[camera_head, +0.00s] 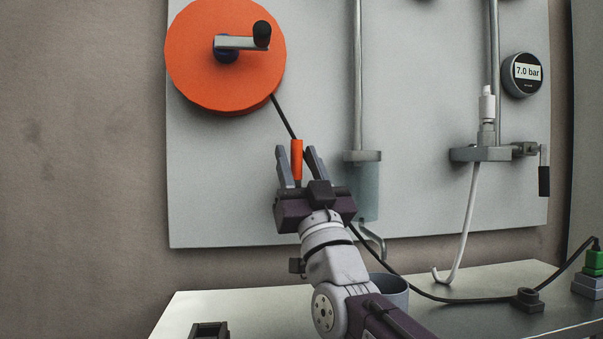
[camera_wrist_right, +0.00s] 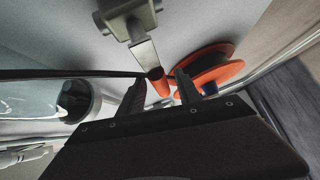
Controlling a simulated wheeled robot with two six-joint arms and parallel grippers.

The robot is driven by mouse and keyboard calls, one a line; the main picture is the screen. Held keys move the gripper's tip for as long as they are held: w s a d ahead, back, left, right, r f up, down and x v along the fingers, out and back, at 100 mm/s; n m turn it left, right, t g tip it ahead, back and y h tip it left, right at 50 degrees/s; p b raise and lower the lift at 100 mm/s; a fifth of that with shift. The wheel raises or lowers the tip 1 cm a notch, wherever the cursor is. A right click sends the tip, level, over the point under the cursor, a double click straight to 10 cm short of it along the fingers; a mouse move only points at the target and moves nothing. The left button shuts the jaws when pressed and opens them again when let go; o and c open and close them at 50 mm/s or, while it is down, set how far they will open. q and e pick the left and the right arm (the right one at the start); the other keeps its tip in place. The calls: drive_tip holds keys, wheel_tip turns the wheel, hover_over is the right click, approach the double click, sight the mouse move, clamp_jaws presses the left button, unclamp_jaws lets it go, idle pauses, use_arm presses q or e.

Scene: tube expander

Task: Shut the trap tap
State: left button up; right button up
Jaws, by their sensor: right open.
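An orange grip (camera_head: 297,147), which looks like the trap tap's handle, stands upright between the fingers of my right gripper (camera_head: 297,156). The fingers are open on either side of it. In the right wrist view the orange grip (camera_wrist_right: 162,88) shows at the end of a flat metal lever (camera_wrist_right: 146,58), between the fingertips (camera_wrist_right: 158,82). I cannot tell whether a finger touches it. The tap body is hidden in the head view by my gripper. The translucent trap (camera_head: 367,190) hangs under a metal pipe just right of the gripper. My left gripper is not in view.
An orange reel (camera_head: 200,60) with a crank is on the grey panel (camera_head: 430,80), upper left. A black cable (camera_head: 283,115) passes close to my right gripper. A gauge (camera_head: 522,74) reads 7.0 bar. A grey cup (camera_head: 395,290) stands on the table (camera_head: 250,310) below the trap.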

drive_tip(key=b+v, duration=0.1)
drive_tip(key=v, duration=0.7)
drive_tip(key=shift+s, duration=0.15)
drive_tip(key=shift+d+f, duration=0.1)
drive_tip(key=shift+f, duration=0.1)
